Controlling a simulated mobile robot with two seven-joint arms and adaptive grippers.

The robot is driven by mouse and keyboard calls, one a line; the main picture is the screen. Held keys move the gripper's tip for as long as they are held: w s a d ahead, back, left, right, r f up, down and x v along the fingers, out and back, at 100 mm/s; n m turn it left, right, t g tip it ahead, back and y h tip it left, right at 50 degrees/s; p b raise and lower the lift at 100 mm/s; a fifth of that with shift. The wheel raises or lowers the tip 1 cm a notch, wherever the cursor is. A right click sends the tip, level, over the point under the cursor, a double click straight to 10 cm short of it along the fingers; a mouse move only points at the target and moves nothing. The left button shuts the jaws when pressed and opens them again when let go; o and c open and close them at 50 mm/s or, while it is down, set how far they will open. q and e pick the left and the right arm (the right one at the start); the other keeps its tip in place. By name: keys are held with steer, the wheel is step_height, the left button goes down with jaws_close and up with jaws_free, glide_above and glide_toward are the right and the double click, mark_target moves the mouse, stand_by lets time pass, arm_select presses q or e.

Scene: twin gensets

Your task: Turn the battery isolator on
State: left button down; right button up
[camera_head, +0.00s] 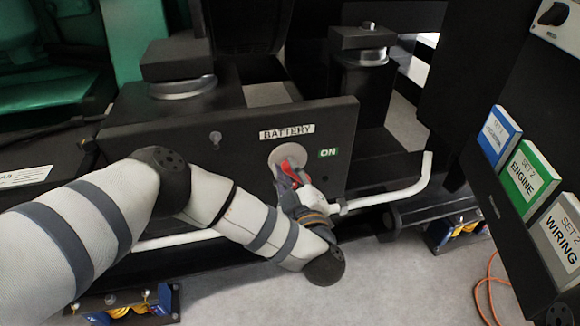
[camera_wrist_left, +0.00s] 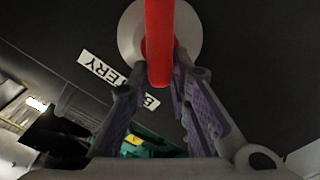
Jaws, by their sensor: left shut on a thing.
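The battery isolator has a red handle (camera_head: 289,171) on a round grey plate (camera_head: 281,156), mounted on a black panel (camera_head: 230,135). A BATTERY label (camera_head: 287,132) is above it and a green ON label (camera_head: 328,153) is to its right. My left gripper (camera_head: 292,176) is at the handle and shut on it. In the left wrist view the red handle (camera_wrist_left: 159,45) runs down between the fingers (camera_wrist_left: 160,95), with the round plate (camera_wrist_left: 130,32) behind it. The fingers partly cover the handle in the head view. My right gripper is not seen.
A white pipe (camera_head: 395,191) runs along below the panel and bends up at the right. Black mounts (camera_head: 363,75) stand behind the panel. Labelled binders, ENGINE (camera_head: 529,177) among them, sit on a black cabinet at the right. An orange cable (camera_head: 486,285) lies on the floor.

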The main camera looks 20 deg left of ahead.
arm_select(q)
steer(key=n, duration=0.4)
steer(key=shift+s+a+f+n, duration=0.15)
steer(key=shift+f+n, duration=0.15)
steer(key=shift+f, duration=0.05)
steer(key=shift+f+n, duration=0.25)
steer(key=shift+n, duration=1)
steer(key=shift+f+n, duration=0.2)
steer(key=shift+n, duration=1.05)
steer(key=c, duration=1.5)
jaws_free()
